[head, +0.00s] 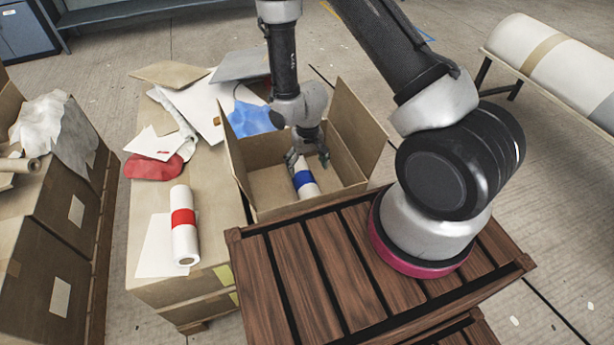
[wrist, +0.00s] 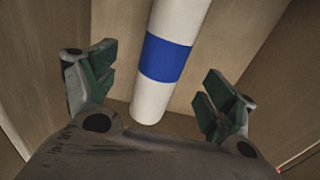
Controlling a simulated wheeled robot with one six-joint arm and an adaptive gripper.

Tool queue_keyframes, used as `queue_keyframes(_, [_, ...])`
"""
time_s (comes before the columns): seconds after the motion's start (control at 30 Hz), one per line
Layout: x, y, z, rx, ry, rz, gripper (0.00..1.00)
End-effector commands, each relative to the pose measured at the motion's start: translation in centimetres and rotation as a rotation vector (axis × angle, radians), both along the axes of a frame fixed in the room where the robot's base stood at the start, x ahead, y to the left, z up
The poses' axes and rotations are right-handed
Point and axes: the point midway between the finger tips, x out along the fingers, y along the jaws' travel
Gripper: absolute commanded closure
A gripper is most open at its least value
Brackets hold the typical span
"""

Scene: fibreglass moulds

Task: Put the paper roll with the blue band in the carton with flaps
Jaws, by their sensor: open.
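The paper roll with the blue band (head: 305,183) is white and lies inside the open carton with flaps (head: 268,187), towards its right part. In the wrist view the roll (wrist: 155,95) runs between my spread fingers, its near end low in the picture, with cardboard around it. My gripper (head: 308,158) reaches down into the carton over the roll. Its fingers (wrist: 160,95) are wide apart, with a gap on both sides of the roll. Whether the roll lies flat on the carton floor or leans on a wall I cannot tell.
A roll with a red band (head: 184,226) lies on cardboard boxes to the left, near a red cloth (head: 153,166) and a blue cloth (head: 250,119). A slatted wooden crate (head: 300,270) is in front. Large rolls (head: 555,60) lie on a rack at right.

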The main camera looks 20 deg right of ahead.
Motion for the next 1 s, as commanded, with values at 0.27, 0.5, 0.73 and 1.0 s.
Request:
queue_keyframes(0.27, [-0.1, -0.1, 3.4, -0.001, 0.001, -0.001, 0.16])
queue_keyframes(0.5, [0.4, -0.3, 4.8, -0.002, -0.011, -0.002, 0.16])
queue_keyframes(0.73, [2.7, -3.7, 16.0, -0.028, -0.108, -0.014, 0.16])
queue_keyframes(1.0, [-1.2, -9.7, 31.8, -0.051, -0.219, -0.036, 0.16])
